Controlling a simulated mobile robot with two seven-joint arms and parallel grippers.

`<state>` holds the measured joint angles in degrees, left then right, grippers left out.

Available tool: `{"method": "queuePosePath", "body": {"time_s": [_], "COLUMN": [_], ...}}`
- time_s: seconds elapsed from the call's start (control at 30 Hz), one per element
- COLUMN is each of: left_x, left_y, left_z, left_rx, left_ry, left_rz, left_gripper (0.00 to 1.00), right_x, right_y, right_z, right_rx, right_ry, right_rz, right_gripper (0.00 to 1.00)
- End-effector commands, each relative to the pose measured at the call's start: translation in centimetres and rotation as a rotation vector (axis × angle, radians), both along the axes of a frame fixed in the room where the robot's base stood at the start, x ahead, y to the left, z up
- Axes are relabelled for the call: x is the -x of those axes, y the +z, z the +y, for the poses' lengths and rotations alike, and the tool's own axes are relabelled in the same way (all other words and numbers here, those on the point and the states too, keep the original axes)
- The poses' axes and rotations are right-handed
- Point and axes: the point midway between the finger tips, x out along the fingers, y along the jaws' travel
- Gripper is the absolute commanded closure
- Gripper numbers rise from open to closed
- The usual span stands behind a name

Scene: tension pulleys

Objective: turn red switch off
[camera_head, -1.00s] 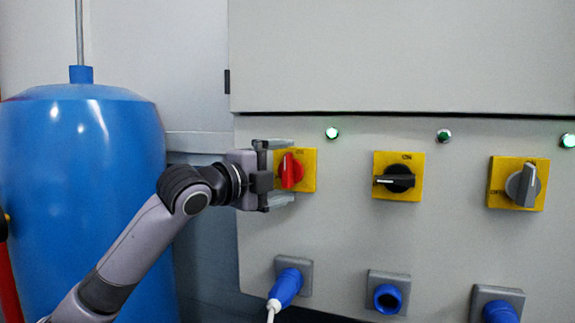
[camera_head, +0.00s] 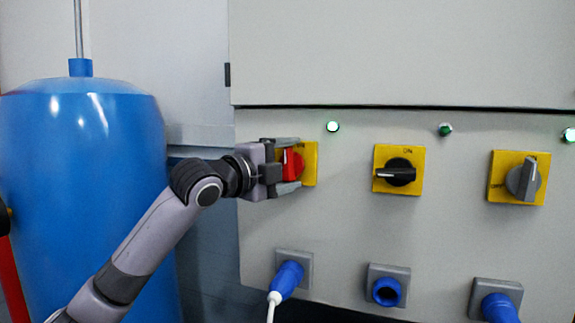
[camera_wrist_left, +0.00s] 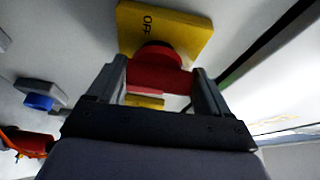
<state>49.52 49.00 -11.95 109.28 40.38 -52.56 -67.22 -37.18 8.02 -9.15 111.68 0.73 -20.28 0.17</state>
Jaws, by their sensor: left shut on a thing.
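The red switch (camera_head: 291,164) sits on a yellow plate (camera_head: 311,163) at the left of the grey panel. In the head view its handle stands roughly upright. My left gripper (camera_head: 288,165) is shut on the red switch, with one finger above and one below its handle. In the left wrist view, the red switch (camera_wrist_left: 157,70) lies between the two fingers of the left gripper (camera_wrist_left: 160,84). The yellow plate there (camera_wrist_left: 180,25) shows the word OFF. My right gripper is not in view.
A black switch (camera_head: 398,173) and a grey switch (camera_head: 525,180) sit on yellow plates to the right. Blue sockets (camera_head: 387,292) line the panel below, one with a plug and white cable (camera_head: 286,281). A green lamp (camera_head: 333,127) is lit above. A blue tank (camera_head: 85,190) stands left.

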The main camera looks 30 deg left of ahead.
Motion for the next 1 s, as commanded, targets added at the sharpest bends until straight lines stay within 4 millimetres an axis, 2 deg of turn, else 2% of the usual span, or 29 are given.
{"method": "queuePosePath", "body": {"time_s": [0.27, 1.0], "left_x": [0.0, 0.1], "left_y": [-0.3, -0.4], "left_z": [0.0, 0.2], "left_rx": [0.153, 0.831], "left_ry": [-0.001, -0.002], "left_rz": [-0.035, -0.197], "left_gripper": [0.51, 0.51], "right_x": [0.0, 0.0], "right_y": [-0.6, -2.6], "right_z": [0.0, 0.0], "right_rx": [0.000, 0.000], "right_ry": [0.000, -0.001], "right_rz": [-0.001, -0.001], "right_gripper": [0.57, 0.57]}}
